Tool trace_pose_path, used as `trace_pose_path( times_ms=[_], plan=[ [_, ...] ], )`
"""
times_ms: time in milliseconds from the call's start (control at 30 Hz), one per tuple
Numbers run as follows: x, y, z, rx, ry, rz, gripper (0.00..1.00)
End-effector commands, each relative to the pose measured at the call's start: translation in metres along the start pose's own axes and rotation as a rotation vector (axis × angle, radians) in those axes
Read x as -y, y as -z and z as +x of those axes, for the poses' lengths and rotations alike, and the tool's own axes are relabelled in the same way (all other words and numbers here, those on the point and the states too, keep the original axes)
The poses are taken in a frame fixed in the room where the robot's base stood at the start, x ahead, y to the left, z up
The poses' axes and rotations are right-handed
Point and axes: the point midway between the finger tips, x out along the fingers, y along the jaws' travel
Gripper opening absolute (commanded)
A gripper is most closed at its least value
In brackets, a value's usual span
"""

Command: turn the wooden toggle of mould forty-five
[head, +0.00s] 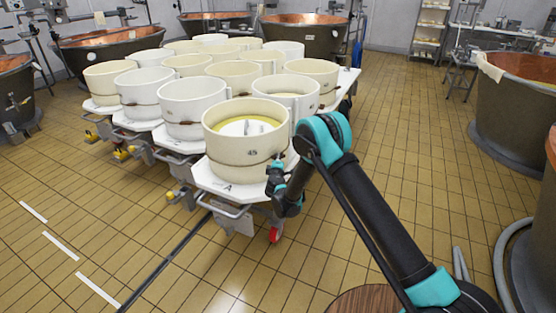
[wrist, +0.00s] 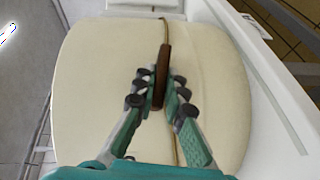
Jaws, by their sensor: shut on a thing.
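Mould forty-five (head: 239,148) is a cream round mould marked 45, at the front corner of the white table. In the wrist view its pale wall (wrist: 95,75) fills most of the picture. The wooden toggle (wrist: 163,60) is a dark brown bar lying along a cord that runs around the wall. My gripper (wrist: 161,85) is shut on the toggle, with one finger on each side of its lower part. In the head view my gripper (head: 277,163) is at the right side of the mould, and the toggle cannot be made out there.
Several other white and cream moulds (head: 192,107) stand close behind on the wheeled white table (head: 225,183). Copper vats (head: 520,100) stand to the right and at the back. The tiled floor (head: 420,150) to the right of the table is clear.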

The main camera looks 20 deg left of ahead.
Motion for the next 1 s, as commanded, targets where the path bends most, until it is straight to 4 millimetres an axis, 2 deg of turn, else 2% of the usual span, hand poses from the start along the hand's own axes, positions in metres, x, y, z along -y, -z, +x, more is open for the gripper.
trace_pose_path(
  times_ms=[1000],
  plan=[
    [-0.0107, -0.0052, 0.0044, 0.002, 0.681, 0.671, 0.0]
  ],
)
